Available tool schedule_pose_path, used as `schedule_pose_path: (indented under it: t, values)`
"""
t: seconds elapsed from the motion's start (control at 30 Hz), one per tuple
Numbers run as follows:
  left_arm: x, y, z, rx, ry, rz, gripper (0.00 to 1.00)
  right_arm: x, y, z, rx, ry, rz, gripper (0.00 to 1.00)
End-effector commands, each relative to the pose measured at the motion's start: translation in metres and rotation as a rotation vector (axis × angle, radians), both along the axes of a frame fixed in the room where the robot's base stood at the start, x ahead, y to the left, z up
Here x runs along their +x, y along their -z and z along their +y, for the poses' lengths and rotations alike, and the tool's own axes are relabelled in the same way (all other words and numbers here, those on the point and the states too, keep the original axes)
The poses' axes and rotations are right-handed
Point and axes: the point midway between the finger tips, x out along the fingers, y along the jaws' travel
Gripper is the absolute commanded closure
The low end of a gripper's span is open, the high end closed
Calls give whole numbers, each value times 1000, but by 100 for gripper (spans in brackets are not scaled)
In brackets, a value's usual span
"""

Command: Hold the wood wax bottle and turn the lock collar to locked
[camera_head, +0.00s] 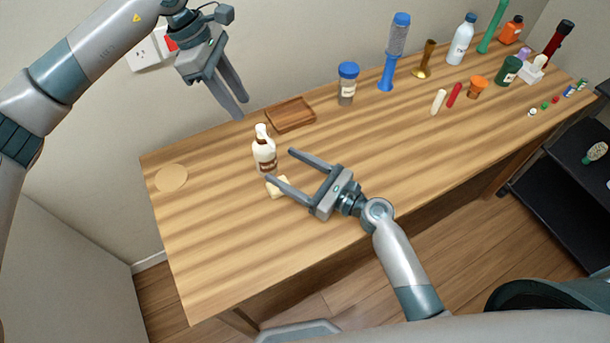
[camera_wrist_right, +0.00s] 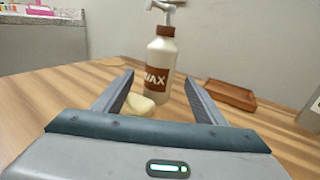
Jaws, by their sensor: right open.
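The wood wax bottle (camera_head: 264,152) stands upright on the table, white with a brown label and a pale spray-type top. In the right wrist view the bottle (camera_wrist_right: 160,66) shows the word WAX, a brown collar (camera_wrist_right: 165,31) and a white nozzle head. My right gripper (camera_head: 279,164) is open, its two fingers pointing toward the bottle from the front right, with the bottle beyond the fingertips. My left gripper (camera_head: 242,110) is above the table, up and left of the bottle, apart from it. Its fingers look close together; the gap is hard to judge.
A pale yellow block (camera_head: 278,188) lies beside the bottle, near a right fingertip. A wooden tray (camera_head: 290,114) lies behind it. A round tan disc (camera_head: 171,178) lies at left. Several bottles and jars, including a blue-lidded jar (camera_head: 347,84), stand along the back right. The front left table is clear.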

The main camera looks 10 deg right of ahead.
Motion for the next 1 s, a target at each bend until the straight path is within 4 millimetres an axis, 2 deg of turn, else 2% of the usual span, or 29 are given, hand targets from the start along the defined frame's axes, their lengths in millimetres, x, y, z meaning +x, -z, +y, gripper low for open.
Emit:
schedule_pose_path:
  t: [0.2,0.4,0.6,0.9,0.97,1.0]
  values:
    - [0,0,0,0,0,0,69,25,-1,27,3,0,0,35]
    - [0,0,0,0,0,0,69,41,-1,44,1,0,0,35]
    - [0,0,0,0,0,0,69,48,0,52,1,-1,1,35]
    - [0,0,0,0,0,0,69,49,0,52,1,0,1,35]
    - [0,0,0,0,0,0,69,49,0,52,1,0,1,47]
    - [0,0,0,0,0,0,69,49,0,52,1,0,1,56]
